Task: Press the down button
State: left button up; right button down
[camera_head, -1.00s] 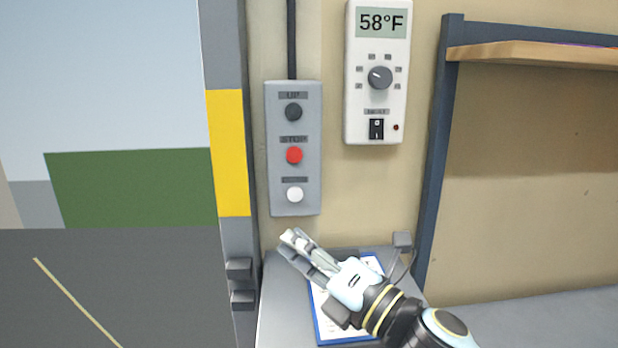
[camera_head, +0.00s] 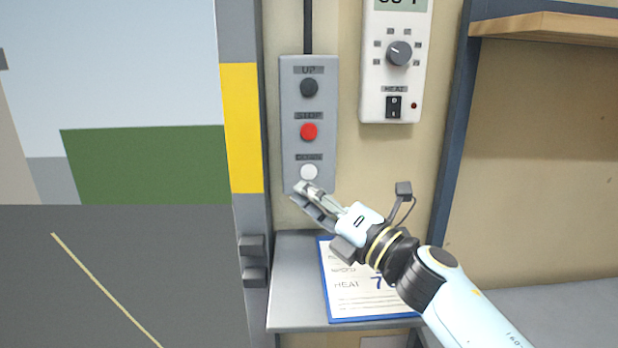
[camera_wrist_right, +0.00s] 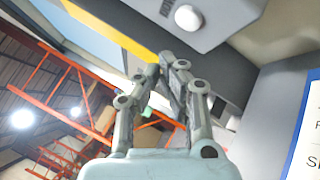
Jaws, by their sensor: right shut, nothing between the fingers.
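The grey control box (camera_head: 291,120) hangs on the wall with a dark UP button (camera_head: 309,88), a red STOP button (camera_head: 309,132) and a white DOWN button (camera_head: 309,172). My right gripper (camera_head: 302,190) is shut and empty, its fingertips just below the DOWN button in the head view. In the right wrist view the white button (camera_wrist_right: 188,18) shows at the top, beyond and above the closed fingertips (camera_wrist_right: 162,64). A gap shows between fingertips and button there. My left gripper is not in view.
A grey ledge (camera_head: 295,290) below carries a blue clipboard (camera_head: 328,290) with a paper. A thermostat panel (camera_head: 372,70) is on the wall to the right. A yellow and grey door post (camera_head: 240,130) stands left of the box.

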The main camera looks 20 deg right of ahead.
aim_at(309, 172)
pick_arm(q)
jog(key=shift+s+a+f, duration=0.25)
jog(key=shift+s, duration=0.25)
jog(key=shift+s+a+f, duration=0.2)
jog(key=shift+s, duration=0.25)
pick_arm(e)
jog(key=w, duration=0.2)
jog(key=shift+w+d, duration=0.35)
jog(key=shift+d, duration=0.05)
pick_arm(q)
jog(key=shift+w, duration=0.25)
jog(key=shift+b, duration=0.35)
pick_arm(e)
jog(key=shift+w+d, duration=0.1)
jog(key=shift+w, duration=0.3)
